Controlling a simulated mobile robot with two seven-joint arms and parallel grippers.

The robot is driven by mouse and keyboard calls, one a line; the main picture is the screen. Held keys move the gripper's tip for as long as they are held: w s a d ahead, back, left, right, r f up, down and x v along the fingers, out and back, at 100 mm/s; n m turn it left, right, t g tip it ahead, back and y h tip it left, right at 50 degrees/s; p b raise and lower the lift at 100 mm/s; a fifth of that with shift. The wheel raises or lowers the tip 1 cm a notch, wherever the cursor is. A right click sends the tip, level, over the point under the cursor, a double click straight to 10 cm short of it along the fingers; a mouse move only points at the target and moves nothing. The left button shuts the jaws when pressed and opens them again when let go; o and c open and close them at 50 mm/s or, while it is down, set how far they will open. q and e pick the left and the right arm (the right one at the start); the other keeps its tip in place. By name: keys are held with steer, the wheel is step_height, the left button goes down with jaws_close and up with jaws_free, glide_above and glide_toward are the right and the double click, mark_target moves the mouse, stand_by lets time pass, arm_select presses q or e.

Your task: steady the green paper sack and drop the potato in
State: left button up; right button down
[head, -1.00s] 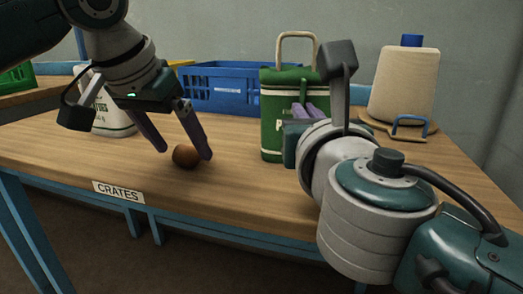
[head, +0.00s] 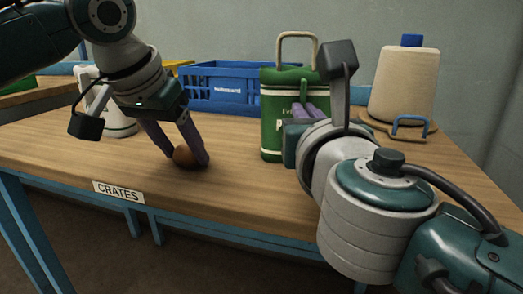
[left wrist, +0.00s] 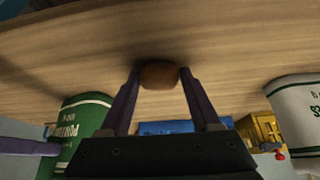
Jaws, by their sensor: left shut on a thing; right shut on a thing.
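The brown potato (head: 185,156) is on the table near its front edge. My left gripper (head: 187,157) is shut on it, one finger on each side; the left wrist view also shows the potato (left wrist: 159,75) between the two fingertips. The green paper sack (head: 272,125) stands upright further right, with a tan handle loop above it. It also shows in the left wrist view (left wrist: 82,125). My right gripper (head: 308,112) is shut on the sack at its right side; its fingertips are partly hidden by my right arm.
A blue crate (head: 222,88) stands behind. A white sack (head: 120,122) is behind my left gripper and shows in the left wrist view (left wrist: 298,112). A large cream spool (head: 403,85) stands back right. The wooden table (head: 235,190) is clear between potato and green sack.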

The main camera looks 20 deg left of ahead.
mark_target(182, 149)
arm_select(q)
steer(key=shift+c, duration=0.8)
step_height(182, 149, up, 10)
stand_by(0.3)
stand_by(0.4)
arm_select(e)
steer(key=c, duration=0.9)
jaws_free()
steer(key=shift+c, duration=0.2)
